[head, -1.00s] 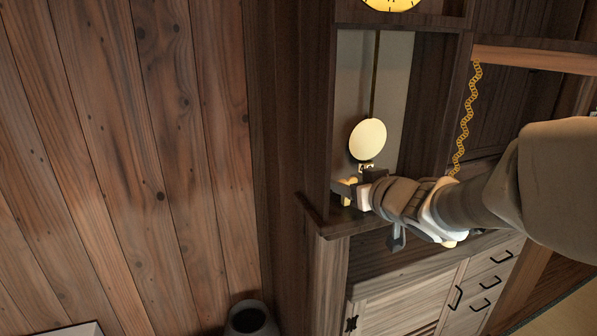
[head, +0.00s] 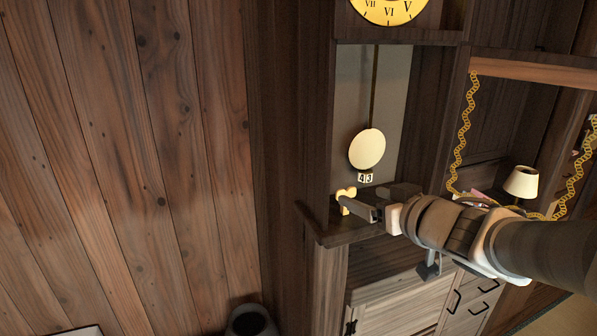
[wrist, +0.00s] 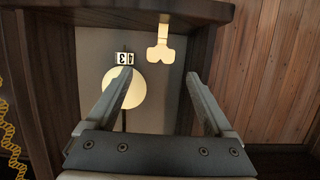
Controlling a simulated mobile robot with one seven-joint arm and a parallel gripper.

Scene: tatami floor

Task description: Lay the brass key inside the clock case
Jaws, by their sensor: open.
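The clock case (head: 397,110) is a tall dark wood compartment with an open front, a pale back and a round pendulum (head: 367,150). The brass key (head: 345,197) is inside at the lower left, by the case floor; it shows bow and shaft in the wrist view (wrist: 161,50). Whether it lies flat or stands is unclear. My gripper (head: 379,199) is open and empty at the case front, just right of the key in the head view. In the wrist view its fingers (wrist: 158,74) are spread, with the key beyond them and nothing between.
A small number block reading 43 (head: 365,178) is below the pendulum. A gold chain (head: 462,135) hangs right of the case. A small lamp (head: 521,182) stands further right. Drawers (head: 470,300) lie below, and a dark vase (head: 250,320) stands by the plank wall.

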